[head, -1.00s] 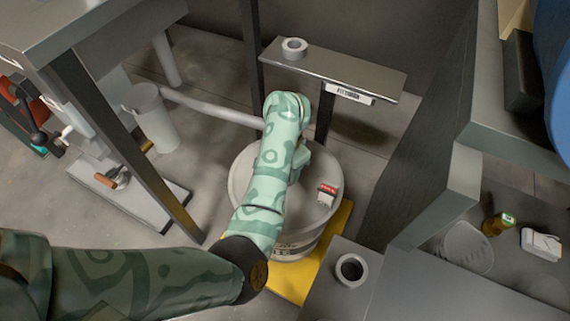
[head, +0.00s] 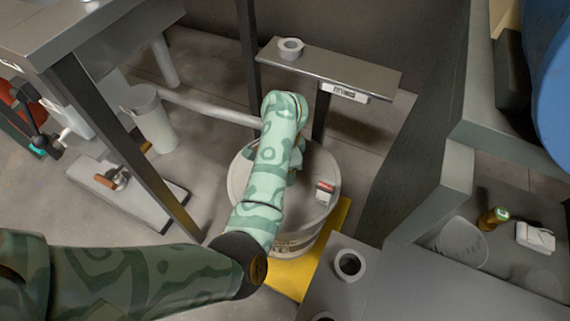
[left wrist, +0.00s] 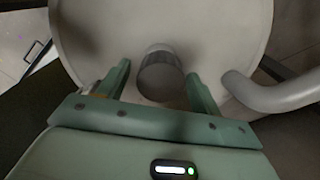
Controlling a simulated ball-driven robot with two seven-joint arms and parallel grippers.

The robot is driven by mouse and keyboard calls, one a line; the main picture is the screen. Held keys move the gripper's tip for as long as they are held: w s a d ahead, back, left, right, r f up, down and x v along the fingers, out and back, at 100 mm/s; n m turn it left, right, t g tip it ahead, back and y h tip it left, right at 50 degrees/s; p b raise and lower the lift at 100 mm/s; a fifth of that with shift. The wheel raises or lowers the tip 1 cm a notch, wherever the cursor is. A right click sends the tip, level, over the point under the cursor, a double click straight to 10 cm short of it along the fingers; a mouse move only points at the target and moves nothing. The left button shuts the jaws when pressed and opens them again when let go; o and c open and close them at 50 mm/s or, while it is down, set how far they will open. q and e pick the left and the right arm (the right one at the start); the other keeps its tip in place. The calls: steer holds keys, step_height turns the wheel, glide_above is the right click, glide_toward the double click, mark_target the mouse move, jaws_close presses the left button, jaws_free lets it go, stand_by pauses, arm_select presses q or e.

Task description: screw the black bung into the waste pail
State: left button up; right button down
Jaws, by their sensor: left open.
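The waste pail (head: 240,180) is a pale grey drum with a flat lid, standing on a yellow base in the head view. Its pale top (left wrist: 220,35) fills much of the left wrist view. A dark grey ribbed cylinder, apparently the bung (left wrist: 160,78), stands on the top. My left gripper (left wrist: 158,70) is open, with one finger on each side of the bung and visible gaps. I cannot tell how deeply the bung is seated. In the head view my arm hides the bung and most of the gripper. My right gripper is not in view.
A narrow shelf (head: 350,72) with a pale ring (head: 291,48) is behind the pail. A second ring (head: 350,264) is on the grey surface in front. A pale pipe (head: 215,108) runs toward the pail. A red-and-white item (head: 325,191) is by the lid's right side.

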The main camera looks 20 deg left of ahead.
arm_select(q)
steer(key=n+b, duration=0.1)
steer(key=n, duration=0.1)
steer(key=n+b, duration=0.1)
steer(key=n, duration=0.1)
steer(key=shift+f+n, duration=0.3)
steer(key=shift+f, duration=0.1)
steer(key=n+b, duration=0.2)
steer(key=n, duration=0.3)
steer(key=shift+a, duration=0.1)
steer(key=n, duration=0.2)
steer(key=shift+r+n, duration=0.3)
steer(key=shift+r, duration=0.05)
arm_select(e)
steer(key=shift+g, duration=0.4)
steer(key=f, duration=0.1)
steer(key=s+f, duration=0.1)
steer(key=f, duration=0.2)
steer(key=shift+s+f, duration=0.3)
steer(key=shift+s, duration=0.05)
arm_select(q)
steer(key=shift+c, duration=0.4)
